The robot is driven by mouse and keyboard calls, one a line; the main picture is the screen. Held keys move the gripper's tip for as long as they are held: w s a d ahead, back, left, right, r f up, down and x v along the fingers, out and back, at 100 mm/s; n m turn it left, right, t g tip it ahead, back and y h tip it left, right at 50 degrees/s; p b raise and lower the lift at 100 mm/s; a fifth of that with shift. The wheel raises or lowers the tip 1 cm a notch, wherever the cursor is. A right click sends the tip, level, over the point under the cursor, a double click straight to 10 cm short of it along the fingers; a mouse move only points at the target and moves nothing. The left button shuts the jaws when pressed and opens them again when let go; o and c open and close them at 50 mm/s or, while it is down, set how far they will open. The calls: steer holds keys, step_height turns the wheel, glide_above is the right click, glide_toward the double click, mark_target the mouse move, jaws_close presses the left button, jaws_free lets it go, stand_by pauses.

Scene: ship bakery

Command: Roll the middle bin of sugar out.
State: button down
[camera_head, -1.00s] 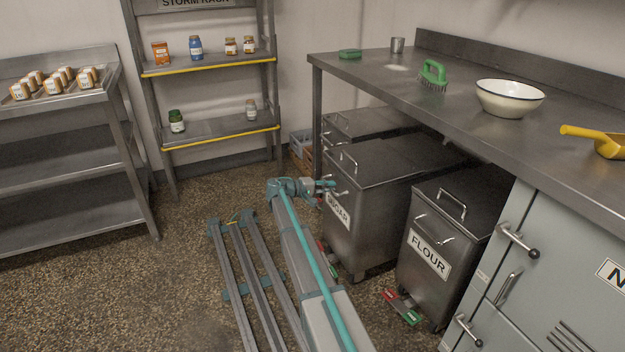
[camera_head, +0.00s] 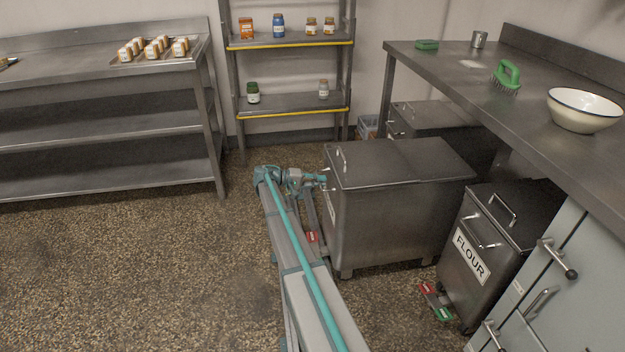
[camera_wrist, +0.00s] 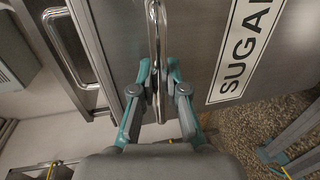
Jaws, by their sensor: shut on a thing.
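The middle steel bin (camera_head: 385,215) stands out from under the counter, its front farther left than the flour bin's front. Its lid is shut. In the wrist view its front bears a SUGAR label (camera_wrist: 240,50) and a vertical-looking bar handle (camera_wrist: 158,45). My gripper (camera_wrist: 160,75) is closed around this handle, one finger on each side. In the head view my gripper (camera_head: 322,180) is at the upper front of the bin, and my arm hides part of that front. A red pedal (camera_head: 312,237) shows low at the bin's front.
The flour bin (camera_head: 485,250), with red and green pedals (camera_head: 436,300), stands to the right. A third bin (camera_head: 440,120) is behind, under the counter (camera_head: 460,75). A shelf rack (camera_head: 290,105) and a steel table (camera_head: 100,125) stand at the back and left. Floor (camera_head: 160,260) at left is clear.

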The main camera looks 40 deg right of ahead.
steer(key=shift+a, duration=0.15)
steer(key=c, duration=1.2)
jaws_free()
steer(key=shift+w, duration=0.15)
steer(key=v, duration=1.2)
steer(key=shift+f, duration=0.1)
